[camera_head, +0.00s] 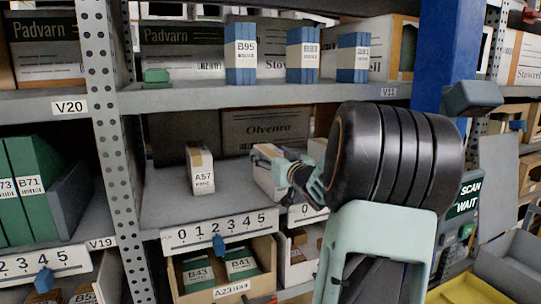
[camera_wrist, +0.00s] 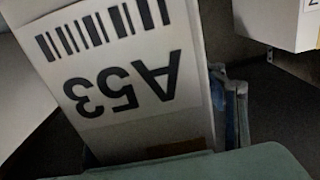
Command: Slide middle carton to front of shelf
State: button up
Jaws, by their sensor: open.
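The A53 carton (camera_head: 268,182) stands on the middle shelf (camera_head: 160,208), partly hidden by my gripper (camera_head: 275,162). In the wrist view, the A53 carton (camera_wrist: 130,75) fills much of the picture, with its label upside down and close to a pale green gripper part (camera_wrist: 200,166). My gripper is open at this carton; whether it touches it cannot be told. The A57 carton (camera_head: 201,168) stands upright to the left, with a gap between. Part of another pale carton (camera_head: 317,149) shows to the right, mostly hidden by my arm.
A large Olvenro box (camera_head: 265,128) stands behind the cartons. The shelf above (camera_head: 200,98) holds B95 (camera_head: 240,52) and other blue-banded cartons, leaving limited height. A perforated upright (camera_head: 105,120) bounds the bay on the left. Bins (camera_head: 215,290) sit below the numbered front edge (camera_head: 220,225).

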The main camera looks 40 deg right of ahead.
jog(key=v, duration=1.2)
